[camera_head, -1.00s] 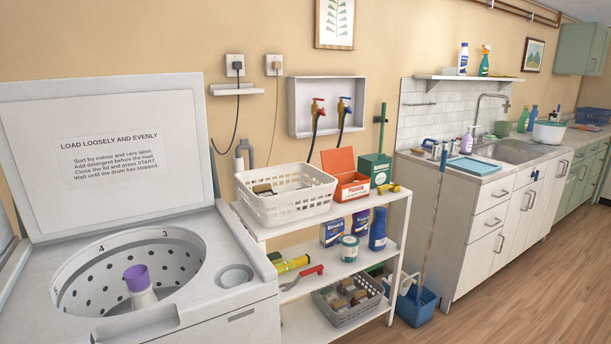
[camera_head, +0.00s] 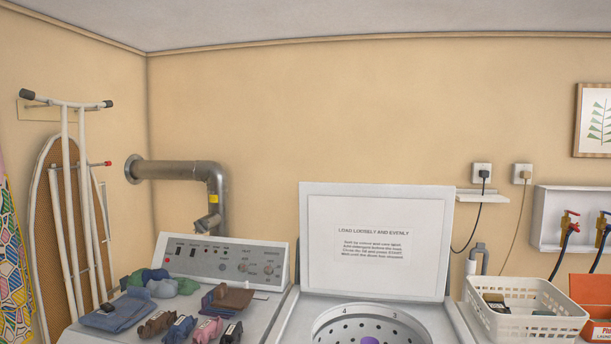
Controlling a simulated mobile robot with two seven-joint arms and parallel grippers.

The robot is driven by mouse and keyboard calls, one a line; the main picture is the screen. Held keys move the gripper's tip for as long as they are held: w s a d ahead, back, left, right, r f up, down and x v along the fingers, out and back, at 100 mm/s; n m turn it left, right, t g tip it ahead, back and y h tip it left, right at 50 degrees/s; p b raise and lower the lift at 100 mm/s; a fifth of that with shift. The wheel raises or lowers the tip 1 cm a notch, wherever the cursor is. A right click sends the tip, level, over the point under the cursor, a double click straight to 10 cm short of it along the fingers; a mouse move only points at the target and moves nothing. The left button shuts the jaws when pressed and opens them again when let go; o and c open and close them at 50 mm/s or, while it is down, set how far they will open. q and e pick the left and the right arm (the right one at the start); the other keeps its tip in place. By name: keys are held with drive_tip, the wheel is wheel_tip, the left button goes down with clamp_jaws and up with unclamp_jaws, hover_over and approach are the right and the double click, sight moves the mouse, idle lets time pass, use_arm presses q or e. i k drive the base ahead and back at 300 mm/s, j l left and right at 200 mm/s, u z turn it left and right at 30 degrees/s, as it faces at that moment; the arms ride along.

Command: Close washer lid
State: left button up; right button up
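The washer lid (camera_head: 374,276) stands open and upright at the back of the white top-loading washer (camera_head: 293,323). It is a white panel with a printed sheet (camera_head: 374,249) headed "LOAD LOOSELY AND EVENLY". In front of it, the round drum opening (camera_head: 330,322) with its perforated wall is partly visible, and the purple agitator top (camera_head: 370,341) shows at the lower picture edge. The washer's front is cut off below. Neither of my grippers is in view.
Left of the washer, a machine with a control panel (camera_head: 222,262) carries folded cloth (camera_head: 118,313) and several small items. On the right are a white basket (camera_head: 528,318) and an orange-red box (camera_head: 590,297). A folded ironing board (camera_head: 62,230) leans at the left wall.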

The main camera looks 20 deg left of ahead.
sight(378, 241)
drive_tip(key=k+u, duration=0.15)
drive_tip(key=u, duration=0.2)
drive_tip(key=i+l+u, duration=0.6)
drive_tip(key=i+j, duration=0.05)
